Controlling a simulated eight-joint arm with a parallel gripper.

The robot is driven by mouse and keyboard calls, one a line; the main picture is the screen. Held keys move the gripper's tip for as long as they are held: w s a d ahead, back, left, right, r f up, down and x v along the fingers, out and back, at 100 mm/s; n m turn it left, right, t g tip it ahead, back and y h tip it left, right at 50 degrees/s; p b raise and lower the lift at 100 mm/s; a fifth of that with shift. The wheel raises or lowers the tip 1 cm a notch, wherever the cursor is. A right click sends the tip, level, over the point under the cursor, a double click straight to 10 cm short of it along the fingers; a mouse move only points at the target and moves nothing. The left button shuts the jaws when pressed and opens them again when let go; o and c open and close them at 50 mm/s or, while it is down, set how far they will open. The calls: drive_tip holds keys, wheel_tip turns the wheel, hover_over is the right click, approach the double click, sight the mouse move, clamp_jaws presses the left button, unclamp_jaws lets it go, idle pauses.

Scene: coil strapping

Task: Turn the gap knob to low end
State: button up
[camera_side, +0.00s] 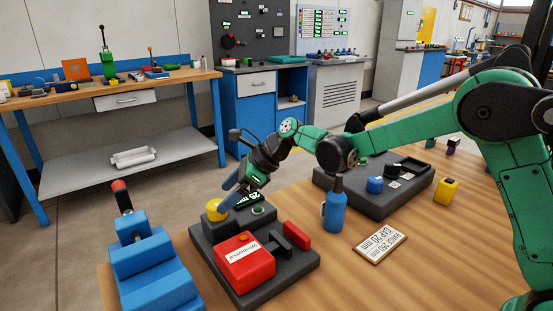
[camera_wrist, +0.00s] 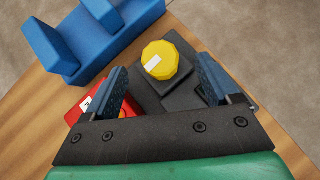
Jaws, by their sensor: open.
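The yellow knob (camera_side: 216,211), which looks like the gap knob, stands on a dark grey base plate (camera_side: 284,283) beside a red box. In the wrist view the knob (camera_wrist: 160,60) is many-sided with a white mark on its top, left of centre. My gripper (camera_side: 228,194) is just above the knob, tilted down toward it. In the wrist view its blue fingers (camera_wrist: 162,72) are spread, one on each side of the knob, with room between. Nothing is held. A small display (camera_side: 256,196) behind the knob seems to read 25 mm, partly hidden by my gripper.
A red box (camera_side: 244,262) is close to the knob. A blue block machine (camera_side: 157,270) with a red-tipped lever stands at left.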

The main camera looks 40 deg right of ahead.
sight(218, 203)
drive_tip(key=shift+x, duration=2.1)
clamp_jaws()
